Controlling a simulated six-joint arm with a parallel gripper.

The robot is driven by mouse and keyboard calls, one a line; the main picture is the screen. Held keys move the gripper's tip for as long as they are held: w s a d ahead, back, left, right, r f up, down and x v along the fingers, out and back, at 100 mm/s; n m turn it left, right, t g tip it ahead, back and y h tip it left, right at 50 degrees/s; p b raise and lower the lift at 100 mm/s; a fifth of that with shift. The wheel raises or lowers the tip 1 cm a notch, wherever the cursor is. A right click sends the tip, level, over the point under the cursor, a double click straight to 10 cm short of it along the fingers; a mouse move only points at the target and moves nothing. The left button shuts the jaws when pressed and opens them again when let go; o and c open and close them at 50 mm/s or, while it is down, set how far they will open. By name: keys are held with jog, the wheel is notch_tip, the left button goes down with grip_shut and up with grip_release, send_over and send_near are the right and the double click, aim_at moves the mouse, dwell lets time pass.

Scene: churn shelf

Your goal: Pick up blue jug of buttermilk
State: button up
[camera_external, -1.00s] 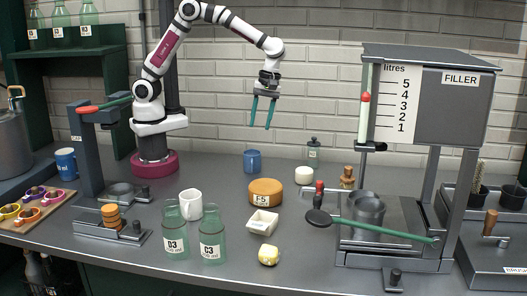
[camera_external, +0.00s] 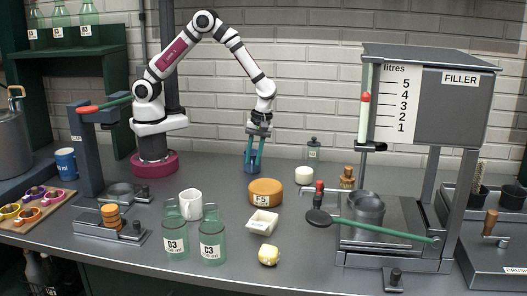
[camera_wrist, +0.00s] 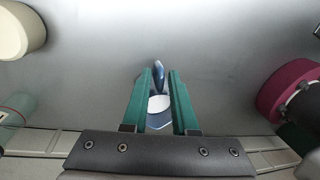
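The blue jug (camera_external: 252,169) stands upright on the grey worktop at the back, in front of the brick wall. My gripper (camera_external: 254,160) points down at it, its two green fingers reaching around the jug's upper part in the external view. The wrist view shows the jug (camera_wrist: 159,104) between the fingers, with white liquid inside and its blue handle (camera_wrist: 158,70) pointing away from the gripper's mount. My fingers stand apart; whether they touch the jug's sides cannot be told.
An orange cheese wheel (camera_external: 265,192) and a white mug (camera_external: 190,204) stand in front of the jug. The filler (camera_external: 430,105) stands farther right. Another blue mug (camera_external: 65,163) is far left.

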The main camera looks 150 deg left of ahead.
grip_shut()
dwell(1.1)
